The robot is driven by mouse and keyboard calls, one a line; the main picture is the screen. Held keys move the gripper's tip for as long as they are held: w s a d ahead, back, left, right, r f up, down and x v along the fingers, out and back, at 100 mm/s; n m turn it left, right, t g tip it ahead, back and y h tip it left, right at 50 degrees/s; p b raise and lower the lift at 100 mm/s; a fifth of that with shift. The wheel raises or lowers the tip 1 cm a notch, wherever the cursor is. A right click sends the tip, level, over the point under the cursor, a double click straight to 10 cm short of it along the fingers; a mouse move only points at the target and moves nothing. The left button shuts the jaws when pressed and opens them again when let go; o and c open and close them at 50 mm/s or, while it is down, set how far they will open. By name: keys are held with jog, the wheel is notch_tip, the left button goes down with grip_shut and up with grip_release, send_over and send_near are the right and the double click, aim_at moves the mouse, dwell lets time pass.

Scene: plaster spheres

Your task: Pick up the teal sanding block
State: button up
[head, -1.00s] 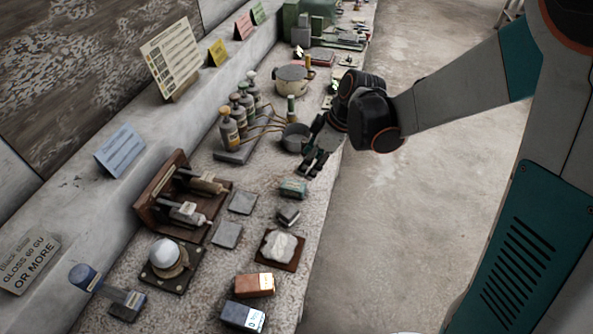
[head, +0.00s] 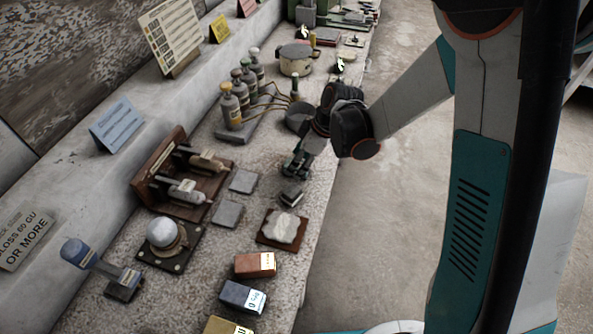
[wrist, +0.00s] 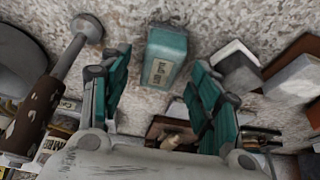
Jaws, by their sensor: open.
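The teal sanding block (wrist: 168,48) lies on the speckled worktop in the wrist view, with a pale lettered label on its near face. My gripper (wrist: 160,72) is open, with one teal-padded finger to each side of the block's near end. The block's far part reaches beyond the fingertips, and I see no contact with either finger. In the head view my gripper (head: 295,165) points down over the bench and hides most or all of the block.
A dark block with a pale top (head: 291,194) sits just in front of my gripper. Grey tiles (head: 243,181) lie to its left.

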jog(key=shift+x, duration=1.2)
jog(key=c, duration=1.1)
jog(key=shift+r, duration=0.2)
jog(key=shift+c, duration=0.2)
notch_tip(320, 180, up, 20)
jog(key=p, duration=0.6)
jog(key=shift+f, duration=0.15)
jog(key=shift+o, duration=1.2)
jog(key=c, duration=0.3)
